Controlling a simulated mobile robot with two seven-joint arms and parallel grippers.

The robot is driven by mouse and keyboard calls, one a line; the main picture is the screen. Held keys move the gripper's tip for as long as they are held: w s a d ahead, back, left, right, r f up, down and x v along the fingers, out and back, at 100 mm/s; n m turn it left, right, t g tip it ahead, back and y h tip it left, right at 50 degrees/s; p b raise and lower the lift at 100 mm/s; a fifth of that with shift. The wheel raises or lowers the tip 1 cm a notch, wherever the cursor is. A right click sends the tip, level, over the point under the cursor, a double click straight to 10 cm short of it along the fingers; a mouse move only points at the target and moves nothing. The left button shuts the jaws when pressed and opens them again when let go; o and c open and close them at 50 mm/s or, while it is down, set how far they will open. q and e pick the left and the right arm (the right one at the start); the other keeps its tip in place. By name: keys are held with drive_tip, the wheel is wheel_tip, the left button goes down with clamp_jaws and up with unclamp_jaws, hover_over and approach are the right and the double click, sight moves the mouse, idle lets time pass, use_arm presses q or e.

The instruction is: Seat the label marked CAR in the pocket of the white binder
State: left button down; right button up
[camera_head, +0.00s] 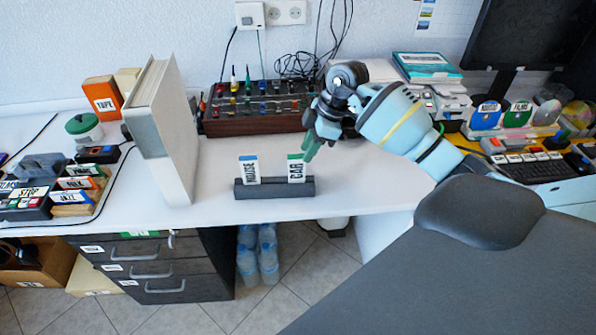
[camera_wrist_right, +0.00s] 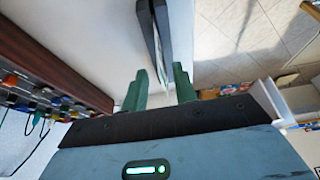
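The CAR label (camera_head: 296,169), white with a green top edge, stands upright in a dark slotted holder (camera_head: 275,188) near the table's front edge. My right gripper (camera_head: 310,147) is just behind and above the CAR label. In the right wrist view my right gripper (camera_wrist_right: 160,74) has its green fingers apart, with nothing held. The holder (camera_wrist_right: 150,28) and a thin label edge lie ahead, in line with the finger gap. The white binder (camera_head: 178,130) stands upright left of the holder. Its pocket is not clear to see. My left gripper is not in view.
A second label (camera_head: 249,170) with a blue top stands in the holder's left part. A rack of small coloured items (camera_head: 256,105) is behind, near the wall. Drawers (camera_head: 155,268) are below the table. Table between binder and holder is clear.

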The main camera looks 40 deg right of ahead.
sight(294, 166)
drive_tip(key=shift+w+a+x, duration=0.1)
drive_tip(key=shift+a+x, duration=0.1)
drive_tip(key=shift+x, duration=1.65)
drive_tip(key=shift+w+a+x, duration=0.15)
drive_tip(key=shift+a+x, duration=0.05)
drive_tip(key=shift+x, duration=1.65)
drive_tip(key=shift+r, duration=0.15)
drive_tip(key=shift+c, duration=0.2)
clamp_jaws()
